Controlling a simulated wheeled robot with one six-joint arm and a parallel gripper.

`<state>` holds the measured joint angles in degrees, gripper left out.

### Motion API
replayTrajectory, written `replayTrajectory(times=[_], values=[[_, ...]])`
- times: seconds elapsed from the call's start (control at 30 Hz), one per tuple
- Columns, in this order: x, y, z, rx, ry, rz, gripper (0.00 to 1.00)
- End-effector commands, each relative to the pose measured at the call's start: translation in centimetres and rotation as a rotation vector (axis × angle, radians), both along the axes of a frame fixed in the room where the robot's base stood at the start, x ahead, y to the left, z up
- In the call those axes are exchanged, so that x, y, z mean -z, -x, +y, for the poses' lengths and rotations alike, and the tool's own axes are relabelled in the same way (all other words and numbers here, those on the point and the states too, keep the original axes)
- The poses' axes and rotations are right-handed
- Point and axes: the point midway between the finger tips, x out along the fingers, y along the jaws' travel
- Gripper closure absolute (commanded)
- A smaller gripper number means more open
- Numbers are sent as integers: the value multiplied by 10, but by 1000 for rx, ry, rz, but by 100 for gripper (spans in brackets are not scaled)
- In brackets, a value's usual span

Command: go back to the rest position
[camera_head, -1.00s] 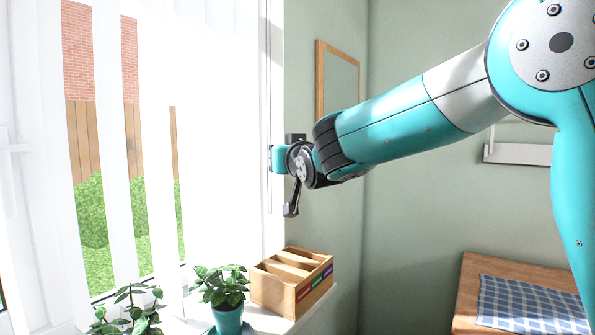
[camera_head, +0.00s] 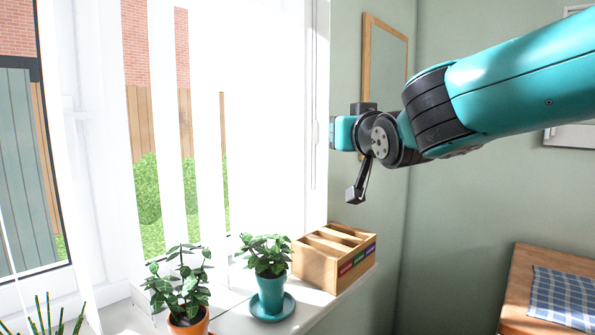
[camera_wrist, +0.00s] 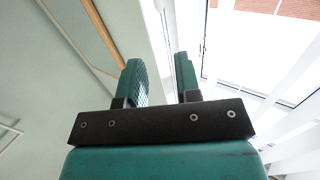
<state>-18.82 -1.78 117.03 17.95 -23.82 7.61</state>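My gripper (camera_head: 343,132) is held in the air at the end of my arm, in front of the window blinds and the wall corner in the head view. Its fingers are hard to make out there. In the wrist view the two teal fingers of my gripper (camera_wrist: 161,72) stand apart with an empty gap between them. Nothing is held. The arm reaches in from the right edge of the head view.
Below my gripper, a wooden box (camera_head: 315,264) with compartments, a plant in a teal pot (camera_head: 271,293) and one in an orange pot (camera_head: 190,322) stand on the windowsill. A framed mirror (camera_head: 387,55) hangs behind. A wooden table (camera_head: 519,293) with a checked cloth (camera_head: 562,298) is lower right.

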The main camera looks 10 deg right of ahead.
Motion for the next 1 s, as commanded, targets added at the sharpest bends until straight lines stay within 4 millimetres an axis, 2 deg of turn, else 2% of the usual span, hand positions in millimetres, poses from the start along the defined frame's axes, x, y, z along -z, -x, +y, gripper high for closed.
replayTrajectory(times=[0.07,0.13,0.23,0.3,0.43,0.5,0.6,0.7,0.83,1.0], values=[[9,5,2,-15,-1,48,69],[29,16,9,-53,-3,151,69],[75,51,24,-146,4,390,69],[110,88,37,-235,22,583,69],[161,172,54,-407,80,916,69],[179,215,58,-494,115,1063,69],[194,266,60,-600,167,1222,69],[201,299,59,-670,204,1323,69],[204,316,58,-709,226,1374,69],[204,317,57,-711,227,1377,69]])
